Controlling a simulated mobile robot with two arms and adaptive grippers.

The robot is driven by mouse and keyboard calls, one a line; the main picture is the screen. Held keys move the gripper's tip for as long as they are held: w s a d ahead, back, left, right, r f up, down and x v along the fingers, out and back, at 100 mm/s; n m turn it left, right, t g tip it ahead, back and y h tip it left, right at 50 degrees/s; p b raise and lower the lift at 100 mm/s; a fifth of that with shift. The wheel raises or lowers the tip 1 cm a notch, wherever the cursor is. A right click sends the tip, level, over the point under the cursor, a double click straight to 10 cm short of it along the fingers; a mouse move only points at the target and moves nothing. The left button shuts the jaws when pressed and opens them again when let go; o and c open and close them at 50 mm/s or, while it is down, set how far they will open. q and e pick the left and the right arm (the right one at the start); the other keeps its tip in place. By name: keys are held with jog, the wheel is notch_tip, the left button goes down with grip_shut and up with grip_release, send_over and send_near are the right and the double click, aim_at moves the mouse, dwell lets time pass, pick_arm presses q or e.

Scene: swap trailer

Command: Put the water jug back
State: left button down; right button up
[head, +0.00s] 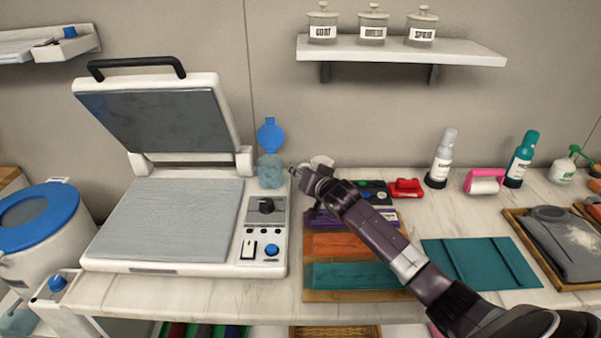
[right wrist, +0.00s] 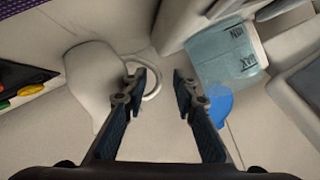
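A white jug (right wrist: 92,82) with a loop handle (right wrist: 155,88) is on the left of the right wrist view. Its top also shows in the head view (head: 321,161), partly hidden behind my right arm. My right gripper (head: 296,171) is beside it, between it and the clear water tank. In the right wrist view the gripper (right wrist: 159,88) is open, and the handle's outer part shows between its fingertips; I cannot tell the depth gap. My left gripper is not in view.
The clear tank (right wrist: 223,55) marked MIN and MAX stands behind the white press (head: 252,205), its blue lid (head: 270,134) raised. A purple item (head: 321,217) and wooden board (head: 345,295) lie below my right arm. Bottles (head: 441,158) stand further right.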

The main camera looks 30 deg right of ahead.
jog(key=shift+r, duration=0.3)
jog(key=shift+s+a, duration=0.1)
jog(key=shift+s, duration=0.45)
jog(key=v, duration=1.1)
jog(key=shift+b, duration=0.3)
jog(key=shift+w+r, duration=0.15)
